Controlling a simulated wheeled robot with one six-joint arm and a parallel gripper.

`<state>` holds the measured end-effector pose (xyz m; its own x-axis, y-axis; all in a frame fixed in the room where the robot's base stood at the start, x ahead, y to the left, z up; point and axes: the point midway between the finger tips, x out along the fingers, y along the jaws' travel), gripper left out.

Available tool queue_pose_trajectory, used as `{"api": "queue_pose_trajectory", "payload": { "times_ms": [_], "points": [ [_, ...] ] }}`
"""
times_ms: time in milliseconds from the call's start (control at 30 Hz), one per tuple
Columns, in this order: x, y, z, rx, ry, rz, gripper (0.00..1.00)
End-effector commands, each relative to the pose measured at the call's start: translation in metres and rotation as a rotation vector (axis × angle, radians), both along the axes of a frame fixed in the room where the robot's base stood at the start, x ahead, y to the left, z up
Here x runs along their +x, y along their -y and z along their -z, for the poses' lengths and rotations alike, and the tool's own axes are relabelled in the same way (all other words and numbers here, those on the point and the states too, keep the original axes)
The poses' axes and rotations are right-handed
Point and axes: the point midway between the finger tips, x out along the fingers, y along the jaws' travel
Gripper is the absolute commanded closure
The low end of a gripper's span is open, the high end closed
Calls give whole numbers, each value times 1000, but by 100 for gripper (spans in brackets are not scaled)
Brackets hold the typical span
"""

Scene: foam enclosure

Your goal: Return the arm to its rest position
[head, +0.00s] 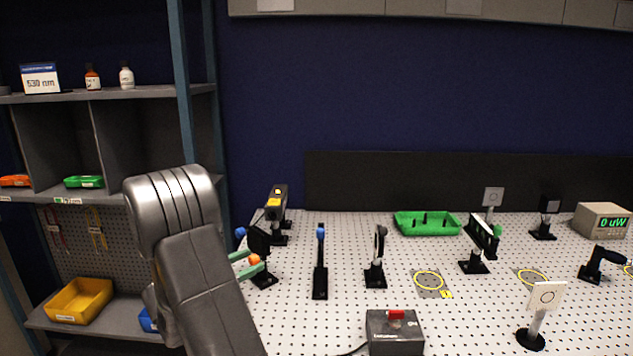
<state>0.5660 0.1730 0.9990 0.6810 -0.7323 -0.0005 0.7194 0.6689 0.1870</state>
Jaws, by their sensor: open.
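My arm rises in the lower left of the head view, a large grey jointed limb in front of the shelf and the table's left edge. My gripper (255,260) shows only in part to the right of the arm, as two pale green fingers spread apart; its body is hidden behind the arm. The fingers point right, toward a black optic mount (259,243) with a blue knob. An orange knob (254,260) shows between the fingertips; I cannot tell whether they touch it.
The perforated table (460,325) carries a black post mount (320,265), a lens mount (376,260), a green tray (428,232), a grey control box (394,335) and a white card (543,300). The shelf unit (150,97) stands left, with a yellow bin (78,302).

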Motion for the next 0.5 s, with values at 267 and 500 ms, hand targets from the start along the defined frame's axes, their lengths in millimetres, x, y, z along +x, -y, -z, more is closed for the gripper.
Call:
{"api": "queue_pose_trajectory", "payload": {
  "times_ms": [267, 500],
  "points": [
    [-36, -41, 2, 5, 5, -7, 55],
    [-62, -69, 1, 5, 6, -5, 55]
  ]
}}
